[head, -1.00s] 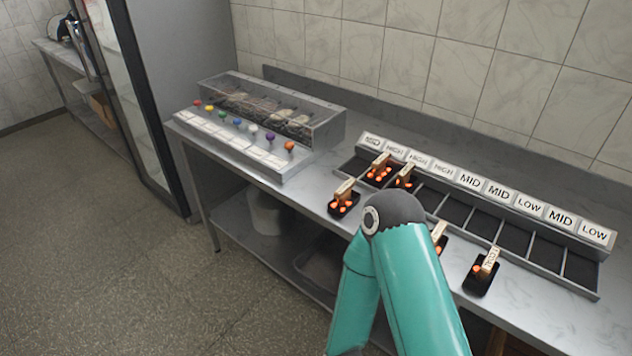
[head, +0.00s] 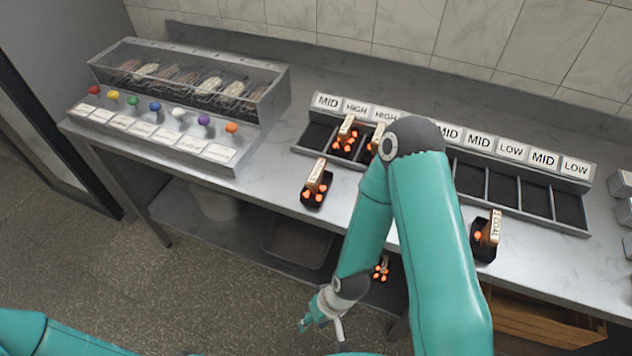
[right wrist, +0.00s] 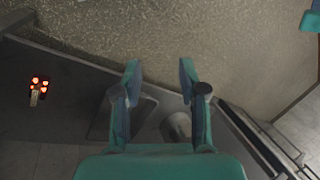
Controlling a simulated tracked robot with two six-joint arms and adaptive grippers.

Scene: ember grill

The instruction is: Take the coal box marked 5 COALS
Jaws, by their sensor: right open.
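Several small black coal boxes with glowing coals and tan tags show in the head view. One stands on the counter (head: 315,188), two sit in the labelled rack (head: 347,135) (head: 376,140), and one at the right (head: 486,237) has a tag that seems to read COAL. Another coal box (head: 381,269) is lower, below the counter edge; a coal box with several coals also shows at the left of the right wrist view (right wrist: 38,90). I cannot read a 5 COALS mark. My right gripper (head: 322,318) is open and empty, low in front of the counter. My left gripper is out of view.
The rack (head: 510,207) has dark compartments under MID, HIGH and LOW labels. A grill with coloured knobs (head: 180,105) stands at the left. Below are a lower shelf (head: 180,205), a dark tray (head: 298,243) and a wooden crate (head: 535,325). Floor is free in front.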

